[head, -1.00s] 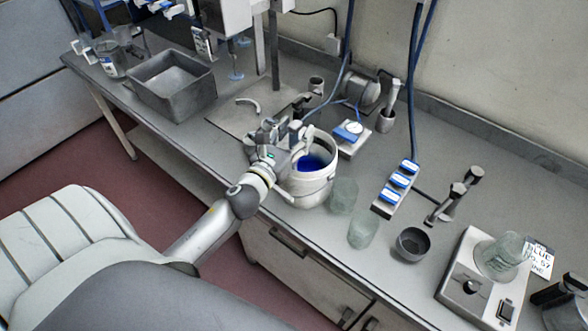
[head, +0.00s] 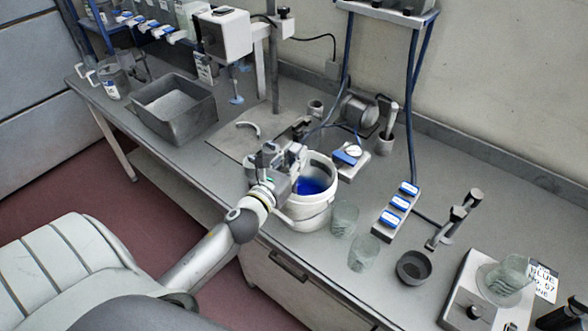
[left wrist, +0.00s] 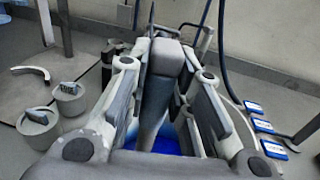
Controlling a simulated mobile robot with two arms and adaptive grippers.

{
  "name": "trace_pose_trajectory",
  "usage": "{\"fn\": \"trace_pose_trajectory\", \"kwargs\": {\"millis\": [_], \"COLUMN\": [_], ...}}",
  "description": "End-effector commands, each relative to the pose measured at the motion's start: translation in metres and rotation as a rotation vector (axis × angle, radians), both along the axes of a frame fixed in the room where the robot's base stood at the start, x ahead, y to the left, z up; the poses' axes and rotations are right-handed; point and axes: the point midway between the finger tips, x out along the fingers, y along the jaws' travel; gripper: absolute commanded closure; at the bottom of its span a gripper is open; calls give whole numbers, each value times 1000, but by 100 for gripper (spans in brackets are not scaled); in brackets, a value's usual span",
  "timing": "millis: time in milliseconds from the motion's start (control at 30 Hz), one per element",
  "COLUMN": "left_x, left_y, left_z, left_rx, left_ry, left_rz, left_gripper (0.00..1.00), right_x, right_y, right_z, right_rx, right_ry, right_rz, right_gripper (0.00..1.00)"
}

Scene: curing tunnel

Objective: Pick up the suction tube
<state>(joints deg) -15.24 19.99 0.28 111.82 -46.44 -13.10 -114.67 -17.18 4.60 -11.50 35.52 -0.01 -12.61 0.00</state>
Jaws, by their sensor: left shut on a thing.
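A white bucket (head: 307,208) with blue liquid inside stands at the front edge of the bench. My left gripper (head: 288,161) is over the bucket's left rim. In the left wrist view its two fingers (left wrist: 166,88) are shut on a long grey piece, which I take to be the suction tube (left wrist: 164,65). The tube's lower end points down toward the blue liquid; whether it touches the liquid is hard to tell. In the head view the gripper mostly hides the tube. My right gripper is not in view.
Two glass beakers (head: 343,218) stand close to the bucket's right. A blue-buttoned strip (head: 397,211), a dark bowl (head: 413,268) and a scale (head: 473,306) lie further right. A grey basin (head: 176,118) and a curved pale piece (head: 249,129) are to the left.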

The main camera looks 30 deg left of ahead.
Motion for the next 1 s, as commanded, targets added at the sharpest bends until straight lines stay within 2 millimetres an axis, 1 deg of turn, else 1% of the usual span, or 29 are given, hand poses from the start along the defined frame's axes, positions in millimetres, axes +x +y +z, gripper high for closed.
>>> {"fn": "trace_pose_trajectory", "kwargs": {"millis": [233,533,767,867,1000], "left_x": [0,1,0,0,0], "left_y": [0,-1,-1,0,0], "left_z": [22,70,94,103,117], "left_rx": [5,4,1,1,1], "left_ry": [-4,-6,-4,-2,-2], "left_rz": [-3,-5,-2,-1,-1], "left_gripper": [100,100,100,100,100], "right_x": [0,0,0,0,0], "right_y": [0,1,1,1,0], "right_z": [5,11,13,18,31], "right_rx": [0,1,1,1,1], "right_ry": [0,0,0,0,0], "right_rz": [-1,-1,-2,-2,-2], "right_gripper": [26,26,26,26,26]}}
